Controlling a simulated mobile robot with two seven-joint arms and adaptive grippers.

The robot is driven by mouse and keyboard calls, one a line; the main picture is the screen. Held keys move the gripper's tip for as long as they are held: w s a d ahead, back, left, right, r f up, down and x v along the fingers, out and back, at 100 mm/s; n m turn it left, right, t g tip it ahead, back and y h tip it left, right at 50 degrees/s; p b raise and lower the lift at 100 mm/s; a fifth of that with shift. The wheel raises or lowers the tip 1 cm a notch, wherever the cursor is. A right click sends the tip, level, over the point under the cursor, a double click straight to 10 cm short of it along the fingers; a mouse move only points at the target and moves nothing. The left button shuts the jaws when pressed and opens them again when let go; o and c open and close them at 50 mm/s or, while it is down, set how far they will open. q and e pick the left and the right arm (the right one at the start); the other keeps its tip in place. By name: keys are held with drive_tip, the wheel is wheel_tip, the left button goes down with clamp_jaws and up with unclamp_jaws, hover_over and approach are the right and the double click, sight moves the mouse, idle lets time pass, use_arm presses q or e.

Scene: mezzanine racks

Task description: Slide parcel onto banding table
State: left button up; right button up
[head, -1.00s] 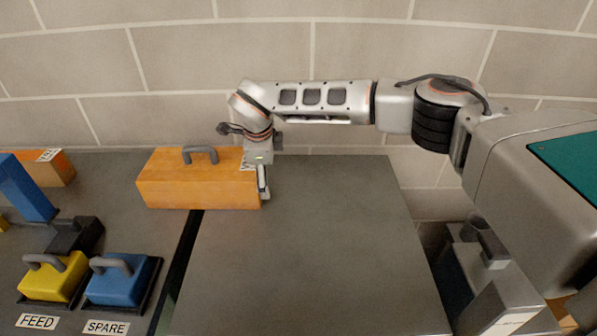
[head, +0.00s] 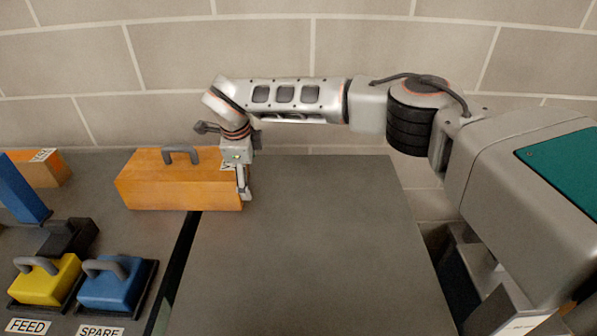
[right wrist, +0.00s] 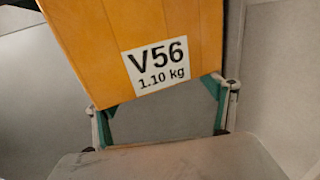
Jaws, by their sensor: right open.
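The parcel is a long orange box (head: 165,192) with a grey handle on top, upright at the back. It spans the dark gap between the left table (head: 112,238), which has FEED and SPARE labels, and the bare grey table (head: 300,240) on the right. Most of it lies over the left table; I cannot tell which one is the banding table. My right gripper (head: 243,186) is open at the parcel's right end. In the right wrist view, the end label of the parcel (right wrist: 155,68) reads V56, 1.10 kg. Contact is unclear. My left gripper is out of view.
A yellow block (head: 42,283) and a blue block (head: 110,287), both handled, sit in dark trays at the left front. A blue upright piece (head: 20,188) and another orange box (head: 42,170) stand farther left. A block wall (head: 330,50) closes the back.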

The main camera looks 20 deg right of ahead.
sight(231, 171)
drive_tip(key=shift+w+a+b, duration=0.25)
drive_tip(key=shift+a+b, duration=0.15)
drive_tip(key=shift+a, duration=0.4)
drive_tip(key=shift+w+a+f+b, duration=0.15)
drive_tip(key=shift+a+b, duration=0.25)
drive_tip(key=shift+a, duration=0.35)
drive_tip(key=shift+w+a+b, duration=0.3)
drive_tip(key=shift+a+b, duration=0.3)
drive_tip(key=shift+a, duration=0.3)
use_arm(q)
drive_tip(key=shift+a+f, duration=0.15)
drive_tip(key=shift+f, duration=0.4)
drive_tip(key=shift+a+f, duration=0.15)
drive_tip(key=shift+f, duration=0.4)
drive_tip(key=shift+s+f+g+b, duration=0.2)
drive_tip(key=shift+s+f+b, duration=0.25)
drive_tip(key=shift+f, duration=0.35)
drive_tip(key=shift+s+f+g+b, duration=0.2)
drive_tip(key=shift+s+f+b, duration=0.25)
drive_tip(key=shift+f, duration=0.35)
use_arm(e)
drive_tip(key=shift+w+a, duration=0.2)
drive_tip(key=shift+a, duration=0.45)
drive_tip(key=shift+w+a, duration=0.15)
drive_tip(key=shift+a, duration=0.45)
drive_tip(key=shift+d+r, duration=0.1)
drive_tip(key=shift+r, duration=0.1)
